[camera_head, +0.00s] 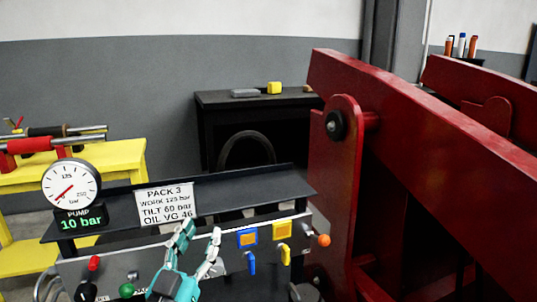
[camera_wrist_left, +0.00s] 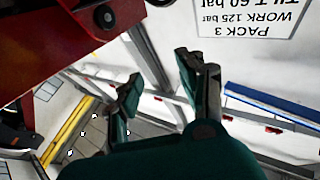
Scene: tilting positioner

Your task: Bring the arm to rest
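The red tilting arm (camera_head: 440,140) slopes down to the right in the head view, with a pivot bolt on its red bracket (camera_head: 345,170). The control panel (camera_head: 130,264) carries a red-knobbed lever (camera_head: 94,263), a green knob (camera_head: 126,290), a blue lever (camera_head: 251,263), a yellow lever (camera_head: 285,254) and an orange knob (camera_head: 323,240). The gauge (camera_head: 71,187) needle points low left; the pump display (camera_head: 81,223) reads 10 bar. My left gripper (camera_head: 200,232) is in front of the panel, left of the blue lever, fingers apart and empty. The wrist view shows it open too (camera_wrist_left: 160,78). My right gripper is out of view.
A white sign (camera_head: 166,203) stands on the panel's shelf. A yellow bench (camera_head: 100,165) with tools is at left. A black table (camera_head: 215,97) with a yellow block (camera_head: 274,88) stands behind. The big red frame fills the right side.

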